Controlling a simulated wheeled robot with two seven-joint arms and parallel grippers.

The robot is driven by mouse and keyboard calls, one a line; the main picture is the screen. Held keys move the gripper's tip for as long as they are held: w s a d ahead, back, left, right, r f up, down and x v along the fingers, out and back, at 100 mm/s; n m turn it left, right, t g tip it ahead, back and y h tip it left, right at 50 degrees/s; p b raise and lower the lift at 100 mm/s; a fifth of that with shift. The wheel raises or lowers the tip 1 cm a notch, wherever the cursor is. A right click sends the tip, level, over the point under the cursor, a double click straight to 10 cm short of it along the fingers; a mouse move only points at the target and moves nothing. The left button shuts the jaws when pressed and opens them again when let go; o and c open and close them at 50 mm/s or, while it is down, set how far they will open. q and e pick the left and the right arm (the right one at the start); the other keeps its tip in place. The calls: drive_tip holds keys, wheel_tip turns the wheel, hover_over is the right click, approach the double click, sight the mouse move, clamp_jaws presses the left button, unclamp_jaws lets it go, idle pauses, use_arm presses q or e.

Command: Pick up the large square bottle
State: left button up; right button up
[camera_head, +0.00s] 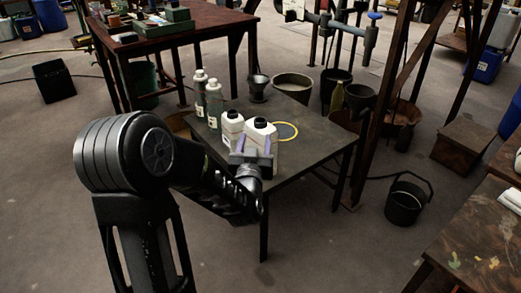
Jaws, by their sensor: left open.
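The large square bottle (261,131) is white with a dark cap and stands upright on a small dark table (310,149). A smaller white bottle (231,122) with a dark cap stands just left of it. My left arm comes in from the left, and its gripper (254,147) is open at the near side of the large bottle. The fingers reach along its two sides; I cannot tell whether they touch it. The gripper hides the bottle's lower part. My right gripper is not in view.
Two grey-green bottles with pale caps (214,99) stand on the table's left side. A dark funnel-like vessel (258,86) and a wide grey bucket (292,86) are behind. The table's right part is clear.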

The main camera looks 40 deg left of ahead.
sight(258, 125)
use_arm(q)
drive_tip(key=shift+b+x, duration=0.3)
drive_tip(key=shift+x, duration=2.05)
drive_tip(key=b+x, duration=0.1)
drive_tip(key=x, duration=0.5)
clamp_jaws()
